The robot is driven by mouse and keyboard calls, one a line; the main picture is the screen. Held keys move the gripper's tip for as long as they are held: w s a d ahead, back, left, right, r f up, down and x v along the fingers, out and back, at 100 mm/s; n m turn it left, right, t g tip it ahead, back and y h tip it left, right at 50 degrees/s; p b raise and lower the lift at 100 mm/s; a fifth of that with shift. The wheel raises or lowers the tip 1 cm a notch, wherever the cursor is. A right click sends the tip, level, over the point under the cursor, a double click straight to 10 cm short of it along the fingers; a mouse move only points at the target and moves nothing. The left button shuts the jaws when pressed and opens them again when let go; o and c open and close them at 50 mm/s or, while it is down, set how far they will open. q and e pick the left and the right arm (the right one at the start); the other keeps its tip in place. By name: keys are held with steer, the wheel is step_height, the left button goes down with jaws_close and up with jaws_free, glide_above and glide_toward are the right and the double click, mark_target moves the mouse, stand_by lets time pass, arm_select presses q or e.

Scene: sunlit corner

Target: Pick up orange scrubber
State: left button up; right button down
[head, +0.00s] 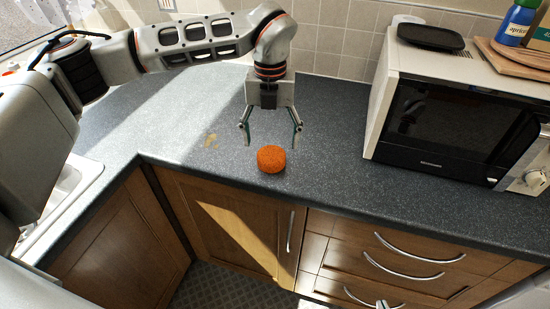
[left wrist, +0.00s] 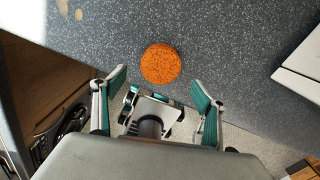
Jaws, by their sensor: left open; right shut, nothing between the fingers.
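The orange scrubber (head: 271,159) is a short round block lying on the dark speckled worktop (head: 330,160), close to its front edge. My left gripper (head: 272,138) points down above and slightly behind it in the head view, with its fingers spread and nothing between them. In the left wrist view the scrubber (left wrist: 161,64) shows whole, just ahead of the two open fingertips of the left gripper (left wrist: 160,87) and between them sideways, untouched. Only a small tip of my right gripper (head: 383,303) shows at the bottom of the head view, shut and empty, in front of the drawers.
A microwave (head: 450,125) stands on the right of the worktop, with a dark tray (head: 430,36) on top. A sink (head: 75,185) is at the left. Pale stains (head: 210,140) lie left of the scrubber. The worktop around the scrubber is clear.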

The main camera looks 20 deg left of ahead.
mark_target(271, 154)
arm_select(q)
steer(key=f, duration=0.3)
steer(key=f+p, duration=0.1)
steer(key=f, duration=0.2)
steer(key=shift+w+a+f, duration=0.1)
steer(key=shift+w+f, duration=0.1)
steer(key=c, duration=1)
